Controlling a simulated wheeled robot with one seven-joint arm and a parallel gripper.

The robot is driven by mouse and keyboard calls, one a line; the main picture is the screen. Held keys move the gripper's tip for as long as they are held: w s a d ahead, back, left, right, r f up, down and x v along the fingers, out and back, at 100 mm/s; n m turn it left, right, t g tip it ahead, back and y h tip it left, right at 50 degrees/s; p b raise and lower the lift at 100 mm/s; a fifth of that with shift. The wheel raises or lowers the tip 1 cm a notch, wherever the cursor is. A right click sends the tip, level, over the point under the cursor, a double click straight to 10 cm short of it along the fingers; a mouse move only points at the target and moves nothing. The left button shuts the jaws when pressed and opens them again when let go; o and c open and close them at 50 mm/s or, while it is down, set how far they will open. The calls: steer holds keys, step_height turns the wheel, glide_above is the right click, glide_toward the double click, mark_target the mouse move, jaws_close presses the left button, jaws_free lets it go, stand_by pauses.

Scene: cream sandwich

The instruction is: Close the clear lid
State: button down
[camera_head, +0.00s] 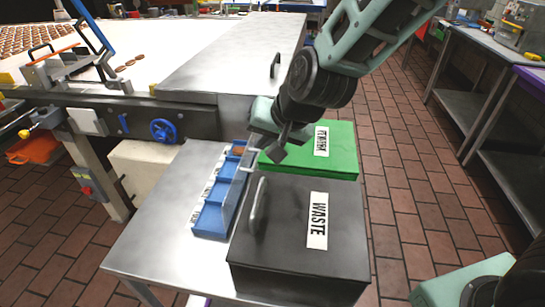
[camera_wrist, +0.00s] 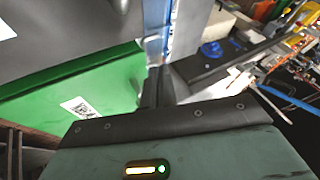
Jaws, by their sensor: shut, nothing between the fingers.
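The clear lid (camera_head: 241,178) is a see-through panel along the right side of the blue tray (camera_head: 210,219) in the head view. It appears raised and tilted up, beside the black waste box; its exact angle is hard to tell. The tray has several labelled compartments and lies on the metal table. My gripper (camera_head: 277,155) is shut and empty, just above and right of the tray's far end, over the green box's near left corner. In the wrist view my gripper (camera_wrist: 158,85) points towards pale blue, see-through edges (camera_wrist: 154,48). Contact with the lid cannot be told.
A black box marked WASTE (camera_head: 345,212) with a handle stands right of the tray. A green box (camera_head: 335,148) stands behind it. The metal table (camera_head: 160,235) is clear left of the tray. A conveyor with a metal cover (camera_head: 235,60) lies behind.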

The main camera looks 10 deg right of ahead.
mark_target(244, 156)
steer(key=shift+m, duration=0.4)
steer(key=x, duration=0.3)
steer(key=w+d+x, duration=0.1)
steer(key=x, duration=0.7)
steer(key=shift+w+d+r, duration=0.1)
steer(key=shift+w+d, duration=0.25)
steer(key=shift+w, duration=0.05)
steer(key=shift+r+p, duration=0.1)
steer(key=shift+p, duration=0.25)
steer(key=shift+a+r+h+p, duration=0.2)
steer(key=shift+h+p, duration=0.1)
steer(key=shift+p, duration=0.4)
steer(key=shift+a+f+p, duration=0.1)
steer(key=shift+p, duration=0.25)
steer(key=shift+w+a+p, duration=0.1)
steer(key=shift+p, duration=0.5)
